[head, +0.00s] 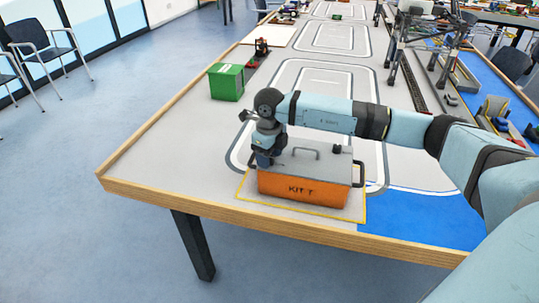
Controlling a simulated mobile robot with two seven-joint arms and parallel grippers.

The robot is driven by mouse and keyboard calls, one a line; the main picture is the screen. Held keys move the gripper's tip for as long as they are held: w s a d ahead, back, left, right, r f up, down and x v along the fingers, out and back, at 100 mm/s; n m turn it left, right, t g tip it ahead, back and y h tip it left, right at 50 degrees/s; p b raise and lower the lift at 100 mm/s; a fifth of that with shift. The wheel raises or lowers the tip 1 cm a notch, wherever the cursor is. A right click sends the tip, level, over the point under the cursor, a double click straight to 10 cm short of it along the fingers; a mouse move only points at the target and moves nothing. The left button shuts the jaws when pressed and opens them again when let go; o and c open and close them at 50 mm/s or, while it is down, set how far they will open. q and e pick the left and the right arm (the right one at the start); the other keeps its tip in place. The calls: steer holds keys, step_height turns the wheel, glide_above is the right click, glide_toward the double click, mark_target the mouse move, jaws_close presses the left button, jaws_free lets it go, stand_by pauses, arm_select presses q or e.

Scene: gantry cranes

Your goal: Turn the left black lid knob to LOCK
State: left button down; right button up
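An orange box marked KIT with a further character (302,190) stands near the table's front edge. It has a grey lid (318,160) with a grey handle (303,152) on top. A black knob (337,149) shows at the right of the lid. The left lid knob is hidden behind my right gripper. My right gripper (263,162) points down over the left end of the lid. Its fingertips are too small and dark to tell whether they are open or shut, or touch the knob. My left gripper is not in view.
The box stands inside a yellow outline on the table (150,165), which has a raised wooden edge. A green box (227,82) stands further back left. A gantry crane (425,45) stands at the back right. The table left of the box is clear.

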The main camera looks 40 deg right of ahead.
step_height(320, 180, up, 14)
steer(key=shift+p, duration=0.4)
steer(key=shift+f, duration=0.1)
stand_by(0.6)
